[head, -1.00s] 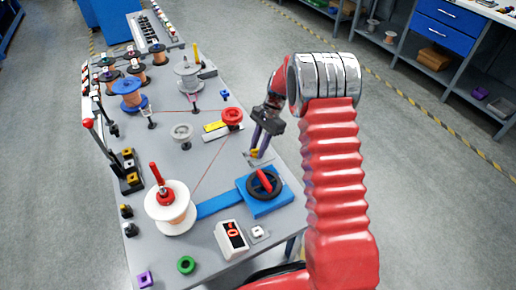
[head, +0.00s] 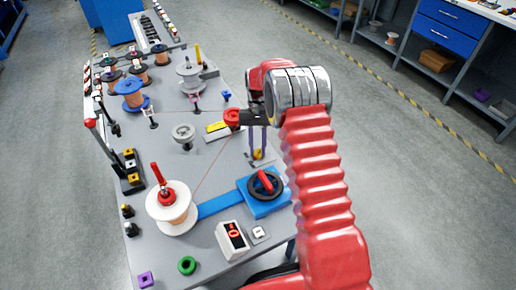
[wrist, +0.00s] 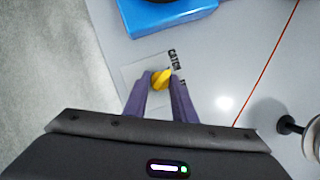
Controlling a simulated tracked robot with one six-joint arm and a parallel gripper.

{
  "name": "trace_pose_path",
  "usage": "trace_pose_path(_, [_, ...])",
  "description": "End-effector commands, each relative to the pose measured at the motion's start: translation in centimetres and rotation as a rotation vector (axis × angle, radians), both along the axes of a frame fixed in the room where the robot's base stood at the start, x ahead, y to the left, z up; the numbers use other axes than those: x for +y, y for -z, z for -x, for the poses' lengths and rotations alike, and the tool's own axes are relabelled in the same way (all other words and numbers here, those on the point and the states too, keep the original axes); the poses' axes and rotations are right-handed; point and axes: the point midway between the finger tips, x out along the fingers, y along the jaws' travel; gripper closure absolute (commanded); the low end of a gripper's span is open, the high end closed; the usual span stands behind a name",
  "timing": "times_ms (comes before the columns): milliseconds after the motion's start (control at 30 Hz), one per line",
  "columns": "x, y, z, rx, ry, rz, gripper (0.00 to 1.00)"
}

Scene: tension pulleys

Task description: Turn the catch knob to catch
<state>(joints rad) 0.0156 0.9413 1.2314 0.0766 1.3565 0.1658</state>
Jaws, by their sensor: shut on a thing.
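The catch knob is a small yellow knob (wrist: 162,79) on a pale plate at the table's right edge. In the wrist view the plate (wrist: 138,72) carries a black label that reads "CATCH" (wrist: 174,60), with a second label partly hidden by a finger. My gripper (wrist: 161,88) has its two purple fingers shut on the yellow knob, one on each side. In the head view my gripper (head: 257,154) points down at the plate, and the yellow knob (head: 257,155) shows between the fingertips.
A blue block (head: 265,201) with a black wheel and red handle stands just in front of the knob. A red pulley (head: 232,117) stands behind it to the left, with a thin red wire running past. Open floor lies to the right.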

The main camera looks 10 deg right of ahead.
Motion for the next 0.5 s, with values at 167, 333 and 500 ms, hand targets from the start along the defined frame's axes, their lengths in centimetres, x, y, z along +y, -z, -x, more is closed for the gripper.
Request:
trace_pose_path(167, [0.12,-0.08,-0.16,-0.005,-0.068,0.0,0.98])
trace_pose_path(333, [0.13,-0.08,-0.16,-0.005,-0.093,-0.001,0.98])
trace_pose_path(500, [0.12,-0.08,-0.16,-0.005,-0.097,0.0,0.98])
